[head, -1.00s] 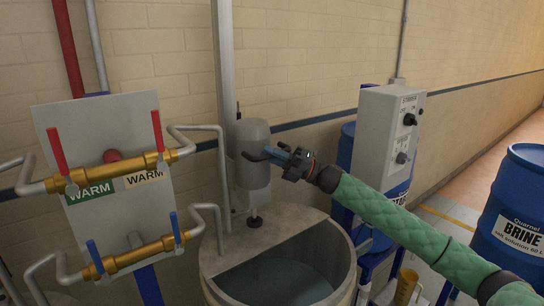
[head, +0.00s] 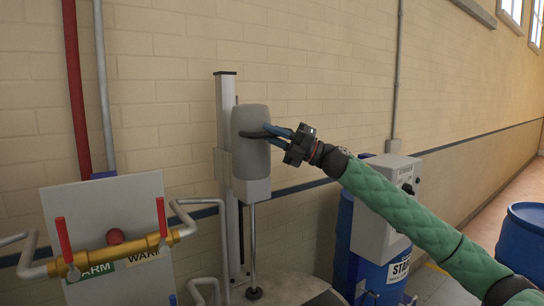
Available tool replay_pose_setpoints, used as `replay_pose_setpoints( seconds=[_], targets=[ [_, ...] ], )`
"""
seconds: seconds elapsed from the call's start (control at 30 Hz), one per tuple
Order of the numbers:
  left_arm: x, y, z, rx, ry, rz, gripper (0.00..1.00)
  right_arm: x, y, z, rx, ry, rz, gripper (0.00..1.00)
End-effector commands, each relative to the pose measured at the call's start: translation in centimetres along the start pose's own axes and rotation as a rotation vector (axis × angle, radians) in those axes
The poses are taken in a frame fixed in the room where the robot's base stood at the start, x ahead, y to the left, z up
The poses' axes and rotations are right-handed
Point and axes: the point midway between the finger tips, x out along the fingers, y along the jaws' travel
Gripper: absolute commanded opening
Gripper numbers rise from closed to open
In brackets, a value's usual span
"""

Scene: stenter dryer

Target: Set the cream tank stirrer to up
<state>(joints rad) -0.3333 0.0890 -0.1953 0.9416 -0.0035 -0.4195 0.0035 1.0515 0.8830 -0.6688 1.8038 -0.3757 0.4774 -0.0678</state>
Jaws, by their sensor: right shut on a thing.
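The stirrer's grey motor head (head: 251,160) sits high on a pale upright post (head: 225,110). Its bare shaft (head: 253,245) shows below it, ending in a dark piece just above the tank's cover. My right gripper (head: 274,133) is at the front of the motor head, its blue fingers shut on the dark handle (head: 255,135). The fingers hide part of the handle. Only the top of the tank (head: 290,291) shows, at the bottom edge. My left gripper is out of view.
A panel (head: 62,205) with a brass valve pipe (head: 110,255) and red levers stands at left. A grey control box (head: 385,205) with knobs stands beyond my right arm, near blue drums (head: 523,240). The wall runs close behind the post.

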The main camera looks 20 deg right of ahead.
Motion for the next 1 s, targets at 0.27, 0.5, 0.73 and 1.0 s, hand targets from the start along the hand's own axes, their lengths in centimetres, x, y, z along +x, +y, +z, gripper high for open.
replay_pose_setpoints(
  seconds=[0.27,0.5,0.73,1.0],
  targets=[
    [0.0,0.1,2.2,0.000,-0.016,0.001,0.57,1.2,2.5,1.3,0.001,-0.002,0.000,0.00],
    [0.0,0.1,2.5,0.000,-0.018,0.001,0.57,1.3,2.9,1.4,0.000,-0.002,0.001,0.00],
    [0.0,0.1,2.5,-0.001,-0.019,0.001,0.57,1.3,3.1,1.6,-0.002,-0.004,0.003,0.24],
    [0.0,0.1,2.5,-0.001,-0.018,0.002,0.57,1.3,2.8,1.4,0.000,-0.002,0.001,0.38]
  ],
)
